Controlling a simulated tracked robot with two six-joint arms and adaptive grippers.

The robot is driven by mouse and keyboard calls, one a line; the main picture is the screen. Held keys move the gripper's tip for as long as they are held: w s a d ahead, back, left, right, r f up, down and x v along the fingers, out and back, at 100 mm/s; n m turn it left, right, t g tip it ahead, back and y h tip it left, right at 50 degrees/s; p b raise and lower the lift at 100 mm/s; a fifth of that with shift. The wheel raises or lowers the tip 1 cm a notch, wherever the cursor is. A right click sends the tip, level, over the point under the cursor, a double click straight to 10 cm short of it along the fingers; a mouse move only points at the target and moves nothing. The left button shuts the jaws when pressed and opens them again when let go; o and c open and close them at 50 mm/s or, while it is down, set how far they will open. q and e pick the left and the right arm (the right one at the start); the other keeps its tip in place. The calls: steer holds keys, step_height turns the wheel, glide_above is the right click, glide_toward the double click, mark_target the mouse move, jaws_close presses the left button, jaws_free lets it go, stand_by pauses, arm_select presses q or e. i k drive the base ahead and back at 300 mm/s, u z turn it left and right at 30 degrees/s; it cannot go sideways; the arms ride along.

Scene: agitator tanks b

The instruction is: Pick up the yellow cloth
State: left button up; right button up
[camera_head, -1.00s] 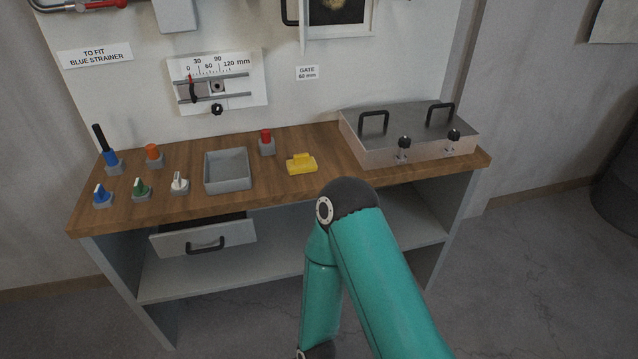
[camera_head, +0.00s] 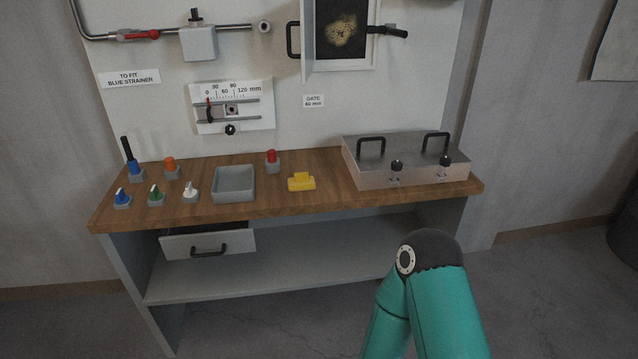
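The yellow cloth (camera_head: 301,182) lies folded on the wooden bench top, between the grey tray and the metal box. It has a smaller raised part on top. Nothing touches it. A teal link of my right arm shows at the lower right, in front of the bench and well apart from the cloth. Neither of my grippers is in view.
The wooden bench (camera_head: 265,205) bears a grey tray (camera_head: 234,198), a red-topped piece (camera_head: 272,160), several knobs at the left and a metal box (camera_head: 405,163) with two handles. A drawer (camera_head: 209,245) stands partly open below. A panel (camera_head: 390,100) rises behind.

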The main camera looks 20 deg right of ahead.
mark_target(300, 181)
steer(key=z, duration=0.05)
steer(key=i, duration=1)
